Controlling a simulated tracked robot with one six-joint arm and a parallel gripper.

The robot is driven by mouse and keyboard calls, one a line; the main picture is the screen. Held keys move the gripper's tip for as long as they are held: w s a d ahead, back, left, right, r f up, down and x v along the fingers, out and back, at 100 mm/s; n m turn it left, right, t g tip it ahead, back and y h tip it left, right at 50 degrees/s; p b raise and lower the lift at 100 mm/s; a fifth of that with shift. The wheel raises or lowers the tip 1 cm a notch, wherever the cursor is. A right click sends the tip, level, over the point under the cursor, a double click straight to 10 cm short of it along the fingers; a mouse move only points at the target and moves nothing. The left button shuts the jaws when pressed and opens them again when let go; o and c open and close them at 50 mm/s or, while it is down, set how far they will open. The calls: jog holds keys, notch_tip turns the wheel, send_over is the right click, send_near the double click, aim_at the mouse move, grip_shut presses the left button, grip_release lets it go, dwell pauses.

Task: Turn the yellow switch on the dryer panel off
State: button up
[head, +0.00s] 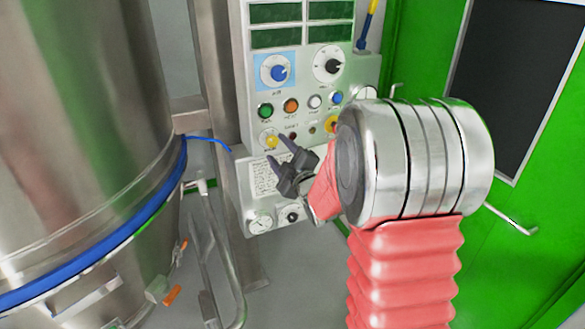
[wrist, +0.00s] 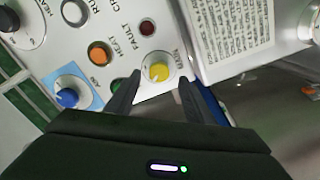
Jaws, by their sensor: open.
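The dryer panel (head: 300,78) is a light grey box with dials, lamps and buttons. The yellow switch (head: 268,140) is a small round knob at its lower left; it also shows in the wrist view (wrist: 159,72), with a pale ring around it. My gripper (head: 281,150) is open in front of the lower panel, just below and right of the yellow switch in the head view. In the wrist view the yellow switch appears between my two fingertips (wrist: 160,80). Whether the fingers touch it cannot be told.
Near the switch sit a green button (head: 265,110), an orange button (head: 291,106), a blue dial (head: 277,72) and a label plate (head: 263,177). A large steel vessel (head: 80,130) stands left, with a metal frame beside it. Green doors (head: 510,215) are at right.

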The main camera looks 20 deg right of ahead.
jog(key=s, duration=1)
jog(key=shift+s, duration=0.15)
